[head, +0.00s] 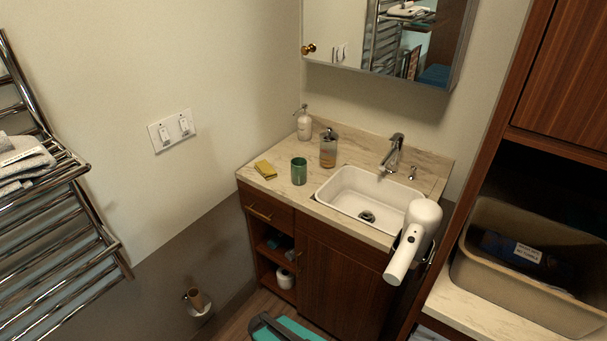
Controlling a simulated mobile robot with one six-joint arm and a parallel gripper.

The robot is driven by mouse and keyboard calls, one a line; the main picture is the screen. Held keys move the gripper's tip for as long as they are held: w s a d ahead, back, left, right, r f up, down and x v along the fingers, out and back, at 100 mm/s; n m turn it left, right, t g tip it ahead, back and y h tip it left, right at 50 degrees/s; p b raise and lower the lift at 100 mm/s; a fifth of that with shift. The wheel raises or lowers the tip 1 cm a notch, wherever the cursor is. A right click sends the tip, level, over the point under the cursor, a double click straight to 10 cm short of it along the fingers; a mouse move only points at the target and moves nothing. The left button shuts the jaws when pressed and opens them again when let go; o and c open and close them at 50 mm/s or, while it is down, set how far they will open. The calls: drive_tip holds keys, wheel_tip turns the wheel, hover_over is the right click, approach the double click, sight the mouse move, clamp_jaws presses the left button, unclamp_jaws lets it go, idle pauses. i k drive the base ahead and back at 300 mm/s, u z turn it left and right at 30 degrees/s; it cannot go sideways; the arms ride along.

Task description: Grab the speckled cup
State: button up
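A green cup (299,171) stands upright on the marble-look counter, left of the sink. It is the only cup I can make out, and it is too small here to tell whether its surface is speckled. A yellow sponge-like block lies to its left and a soap dispenser stands just behind it to the right. My gripper is not in view.
The yellow block (265,170), the amber dispenser (328,149) and a pale pump bottle (304,125) surround the cup. The sink (358,196) is to its right. A white hair-dryer-like object (413,243) juts out at the counter's right front. A towel rack (60,190) is left.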

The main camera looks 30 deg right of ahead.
sight(299, 172)
drive_tip(key=z, duration=0.1)
drive_tip(key=k, duration=1.75)
drive_tip(key=u, duration=0.7)
drive_tip(key=i, duration=1.7)
drive_tip(key=u, duration=0.05)
